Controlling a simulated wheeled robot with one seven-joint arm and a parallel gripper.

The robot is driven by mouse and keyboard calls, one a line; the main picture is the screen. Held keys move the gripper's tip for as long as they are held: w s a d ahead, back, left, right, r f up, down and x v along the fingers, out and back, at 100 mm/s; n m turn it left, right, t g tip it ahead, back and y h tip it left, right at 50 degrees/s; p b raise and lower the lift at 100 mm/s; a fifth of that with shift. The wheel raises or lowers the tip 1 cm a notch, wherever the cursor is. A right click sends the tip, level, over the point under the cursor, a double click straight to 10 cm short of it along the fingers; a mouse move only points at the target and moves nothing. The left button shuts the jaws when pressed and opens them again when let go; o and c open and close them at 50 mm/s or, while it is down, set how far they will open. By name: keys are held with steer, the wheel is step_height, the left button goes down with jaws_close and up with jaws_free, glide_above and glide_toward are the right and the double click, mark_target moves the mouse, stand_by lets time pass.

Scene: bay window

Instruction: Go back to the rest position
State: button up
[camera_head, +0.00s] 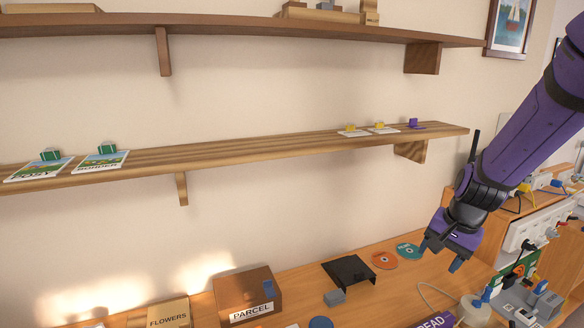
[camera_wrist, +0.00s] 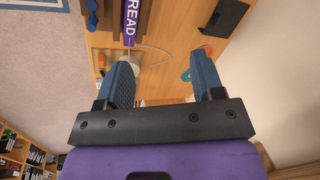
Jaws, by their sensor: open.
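My gripper (camera_head: 442,258) hangs from the purple arm at the right in the head view, above the right part of the wooden desk (camera_head: 390,300). In the wrist view its two blue fingers (camera_wrist: 165,85) stand wide apart with nothing between them. The gripper is open and empty. The desk lies below and beyond the fingers, and no held object shows in either view.
An orange disc (camera_head: 384,260) and a teal disc (camera_head: 408,251) lie near the gripper, beside a black stand (camera_head: 349,271). A PARCEL box (camera_head: 247,292) and a FLOWERS box (camera_head: 166,314) stand left. A shelf (camera_head: 250,150) with cards runs above. A power strip (camera_head: 530,230) is at right.

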steer(key=s+a+r+n+t+h, duration=0.1)
steer(key=s+r+n+t, duration=0.2)
steer(key=s+r+n, duration=0.5)
steer(key=s+r, duration=1.1)
steer(key=s, duration=0.2)
steer(key=shift+s+a+r+h, duration=0.15)
steer(key=shift+a+r+h, duration=0.05)
steer(key=shift+a+h, duration=0.1)
